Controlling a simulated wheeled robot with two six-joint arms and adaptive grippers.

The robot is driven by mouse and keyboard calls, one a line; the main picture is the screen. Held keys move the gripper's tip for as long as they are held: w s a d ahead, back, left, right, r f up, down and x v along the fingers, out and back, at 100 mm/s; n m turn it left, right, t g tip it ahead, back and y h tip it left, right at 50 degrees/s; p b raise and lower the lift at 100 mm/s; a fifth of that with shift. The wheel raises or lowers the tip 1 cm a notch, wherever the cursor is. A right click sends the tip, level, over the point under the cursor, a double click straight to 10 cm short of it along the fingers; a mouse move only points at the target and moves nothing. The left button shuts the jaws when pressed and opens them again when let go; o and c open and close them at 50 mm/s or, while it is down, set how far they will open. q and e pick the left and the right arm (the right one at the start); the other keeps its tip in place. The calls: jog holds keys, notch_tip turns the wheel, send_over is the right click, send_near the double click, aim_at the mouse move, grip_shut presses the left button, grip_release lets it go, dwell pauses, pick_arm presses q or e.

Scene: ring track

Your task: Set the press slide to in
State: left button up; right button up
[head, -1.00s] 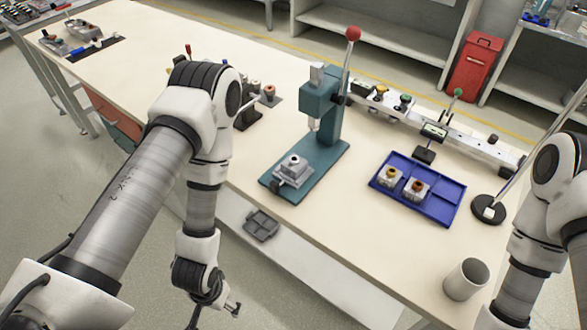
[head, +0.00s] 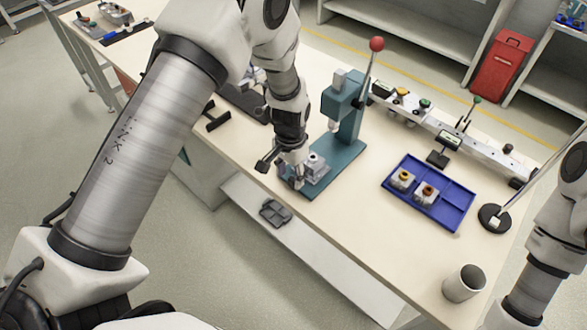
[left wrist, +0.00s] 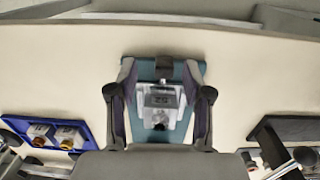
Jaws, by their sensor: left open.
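The teal press (head: 347,112) stands upright on the bench with its red-ball lever (head: 376,44) raised. Its metal slide block (head: 315,170) sits on the front part of the base, before the column. In the left wrist view the slide block (left wrist: 160,101) shows between the fingers, with a black knob (left wrist: 163,64) at its bench-edge end. My left gripper (head: 297,183) is over the front end of the base and partly hides the slide and knob. In the left wrist view this gripper (left wrist: 160,98) is open, one finger each side of the slide; contact is unclear. My right gripper is out of view.
A blue tray (head: 455,212) with two small parts lies right of the press. A gauge rail (head: 470,146) runs behind it. A white cup (head: 463,284) stands near the front edge. The bench between press and tray is clear.

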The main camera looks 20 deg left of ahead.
aim_at(293, 179)
pick_arm(q)
jog(key=r, duration=0.1)
jog(key=w+r, duration=0.1)
jog(key=r, duration=0.1)
jog(key=shift+w+d+r+t, duration=0.15)
jog(key=shift+r+t, duration=0.15)
jog(key=f+p, duration=0.1)
jog(key=f, duration=0.6)
jog(key=shift+w+f+p, duration=0.2)
jog(key=shift+f+p, duration=0.05)
jog(key=shift+p, duration=0.15)
jog(key=shift+f, duration=0.25)
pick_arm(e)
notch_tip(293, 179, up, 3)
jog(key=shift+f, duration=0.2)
pick_arm(q)
grip_shut()
